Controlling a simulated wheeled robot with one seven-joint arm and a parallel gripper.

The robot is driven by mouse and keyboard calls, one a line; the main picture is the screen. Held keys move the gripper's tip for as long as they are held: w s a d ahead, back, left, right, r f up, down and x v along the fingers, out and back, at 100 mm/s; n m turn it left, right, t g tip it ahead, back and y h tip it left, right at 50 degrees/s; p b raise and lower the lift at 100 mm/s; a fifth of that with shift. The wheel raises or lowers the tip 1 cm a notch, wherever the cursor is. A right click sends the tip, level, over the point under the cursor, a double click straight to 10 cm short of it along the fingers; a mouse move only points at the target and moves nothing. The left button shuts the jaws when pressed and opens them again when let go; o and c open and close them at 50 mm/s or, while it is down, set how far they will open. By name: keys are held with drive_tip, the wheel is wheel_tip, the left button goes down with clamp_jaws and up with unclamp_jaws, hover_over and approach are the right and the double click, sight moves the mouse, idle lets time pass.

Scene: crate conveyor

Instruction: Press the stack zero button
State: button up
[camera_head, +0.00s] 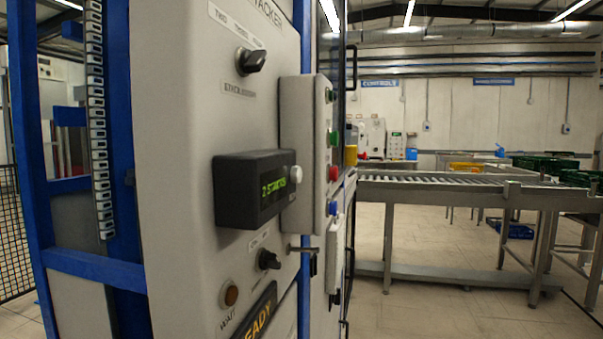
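A light grey machine cabinet (180,150) with "STACKER" lettering at its top stands close in front of me. A dark display box (235,205) juts from it and reads "2 STACKS" in green. A small white round button (296,175) sits just right of the display; I cannot read a "stack zero" label on it. A narrow side panel (304,120) carries a dark green button (329,95), a green button (333,138), a red button (333,173) and, lower, a blue button (333,208). My gripper is not in view.
Floor at lower right is clear.

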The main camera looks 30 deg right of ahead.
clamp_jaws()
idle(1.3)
